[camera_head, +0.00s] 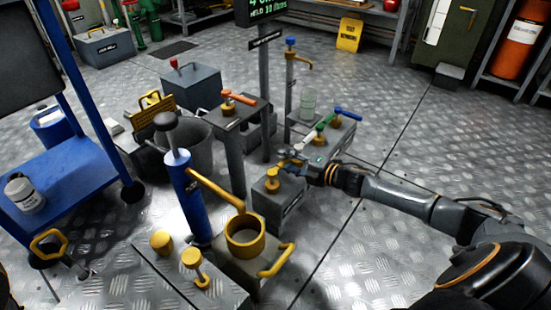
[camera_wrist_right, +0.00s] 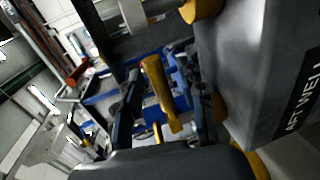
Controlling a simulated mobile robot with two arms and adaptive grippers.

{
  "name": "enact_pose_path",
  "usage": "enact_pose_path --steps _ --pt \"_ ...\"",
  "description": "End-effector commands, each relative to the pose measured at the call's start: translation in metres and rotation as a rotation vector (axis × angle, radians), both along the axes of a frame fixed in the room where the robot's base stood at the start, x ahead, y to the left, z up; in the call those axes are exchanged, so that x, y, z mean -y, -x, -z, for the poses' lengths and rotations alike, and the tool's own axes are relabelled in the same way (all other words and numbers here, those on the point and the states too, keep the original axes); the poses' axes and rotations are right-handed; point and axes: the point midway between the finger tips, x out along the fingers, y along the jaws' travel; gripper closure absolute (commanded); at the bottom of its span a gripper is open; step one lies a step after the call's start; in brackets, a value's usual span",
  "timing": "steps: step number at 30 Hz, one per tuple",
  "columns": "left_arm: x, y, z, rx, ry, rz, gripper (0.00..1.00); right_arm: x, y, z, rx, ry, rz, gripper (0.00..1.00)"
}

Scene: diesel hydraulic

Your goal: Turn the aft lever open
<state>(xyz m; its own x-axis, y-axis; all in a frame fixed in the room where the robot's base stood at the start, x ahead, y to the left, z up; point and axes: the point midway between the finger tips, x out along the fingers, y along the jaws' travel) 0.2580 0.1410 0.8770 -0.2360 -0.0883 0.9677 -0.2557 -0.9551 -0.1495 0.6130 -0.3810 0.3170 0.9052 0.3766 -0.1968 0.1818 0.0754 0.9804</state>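The aft well box (camera_head: 280,200) is a low grey block on the floor near the middle of the head view, with a yellow lever hub (camera_head: 272,174) on top. The right wrist view shows the box side (camera_wrist_right: 245,70) with its "AFT WELL" label, and part of a yellow hub (camera_wrist_right: 203,8). My right gripper (camera_head: 291,158) is at the lever, just beyond the hub. In the right wrist view its fingers (camera_wrist_right: 165,108) are apart. A yellow bar (camera_wrist_right: 156,88) shows between them, with gaps on both sides; contact cannot be confirmed. My left gripper is not in view.
A green lever (camera_head: 320,127) and a blue lever (camera_head: 347,114) stand close behind my right gripper. An orange lever (camera_head: 238,98) tops a grey post. A blue pump (camera_head: 190,200) with a yellow arm stands left of the box. The floor at right is mostly clear.

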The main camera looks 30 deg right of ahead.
Motion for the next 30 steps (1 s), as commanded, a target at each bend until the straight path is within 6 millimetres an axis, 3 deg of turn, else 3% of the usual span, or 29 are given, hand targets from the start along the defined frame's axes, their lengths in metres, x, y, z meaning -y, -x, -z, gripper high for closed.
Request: enact_pose_path --steps 11,18,30 --pt "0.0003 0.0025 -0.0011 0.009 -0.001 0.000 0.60 -0.0002 -0.0004 0.0009 0.000 -0.001 0.001 0.60" --pt "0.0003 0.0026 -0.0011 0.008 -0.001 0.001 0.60 -0.0001 -0.0004 0.0010 0.000 0.000 0.002 1.00" --pt "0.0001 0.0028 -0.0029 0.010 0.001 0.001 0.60 -0.0090 -0.0052 0.0007 0.000 -0.001 0.005 1.00"
